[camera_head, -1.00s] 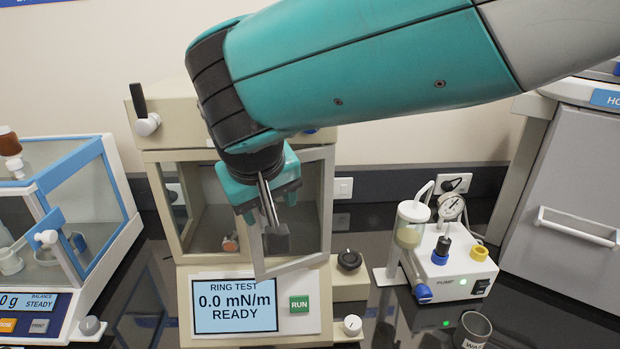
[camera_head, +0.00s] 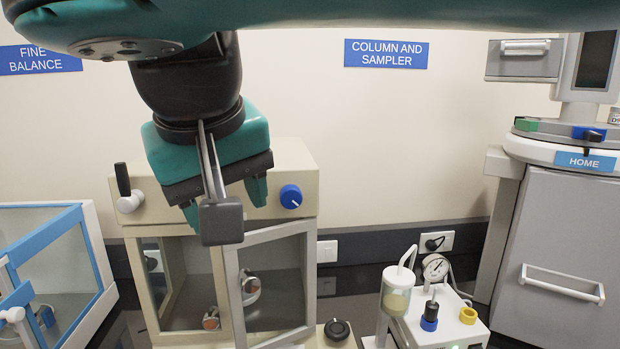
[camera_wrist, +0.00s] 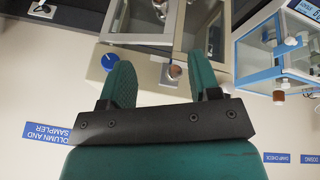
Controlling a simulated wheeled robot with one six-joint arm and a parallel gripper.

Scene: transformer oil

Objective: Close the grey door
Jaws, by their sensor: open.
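A grey-framed glass door (camera_head: 233,300) stands ajar on the front of the beige ring tester (camera_head: 135,210) in the head view. It joins the case at the right, and its free left edge swings out towards me. Rings show behind the glass. My gripper (camera_head: 225,200) hangs in front of the tester's upper part, near the door's top edge. Its teal fingers are apart and empty; contact with the door cannot be told. In the wrist view, upside down, both fingers (camera_wrist: 160,78) spread over the tester.
A large grey panel with a white handle (camera_head: 562,285) is at the right. A pump unit (camera_head: 435,315) stands between it and the tester. A blue-framed balance case (camera_head: 85,250) is at the left. The tester has a blue knob (camera_head: 291,196) and a black-handled lever (camera_head: 128,195).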

